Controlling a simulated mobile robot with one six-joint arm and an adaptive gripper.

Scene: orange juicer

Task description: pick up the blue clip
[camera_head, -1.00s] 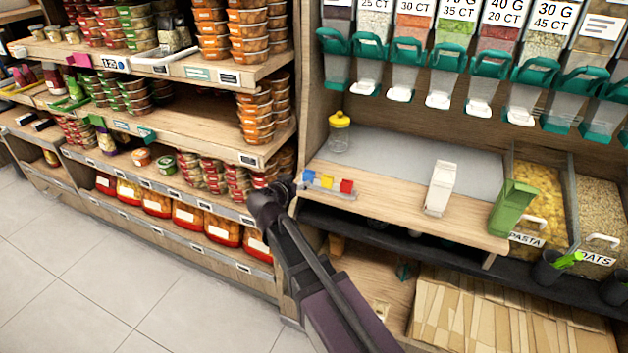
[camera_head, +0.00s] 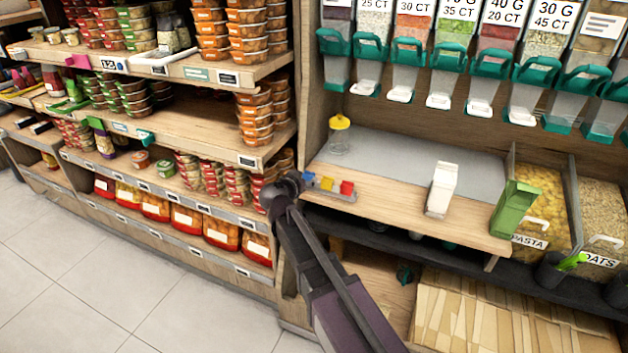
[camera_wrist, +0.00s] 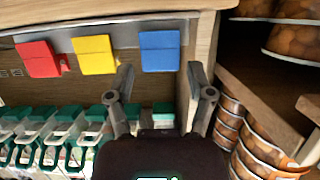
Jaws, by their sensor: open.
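The blue clip (camera_wrist: 160,51) is a flat blue tab on the grey strip along the wooden shelf edge. In the head view it is the leftmost of the row of clips (camera_head: 309,178). My gripper (camera_wrist: 161,80) is open and empty. In the wrist view its two fingers stand apart, with the blue clip centred just beyond the gap between the fingertips. I see no contact with it. In the head view my gripper (camera_head: 294,181) is just left of the blue clip, its fingers hard to make out.
The yellow clip (camera_wrist: 94,54) sits beside the blue one, close to one finger, and the red clip (camera_wrist: 38,59) is farther along. A white carton (camera_head: 441,190) and yellow-lidded jar (camera_head: 339,137) stand on the shelf. Stacked orange tubs (camera_wrist: 262,153) are near the other finger.

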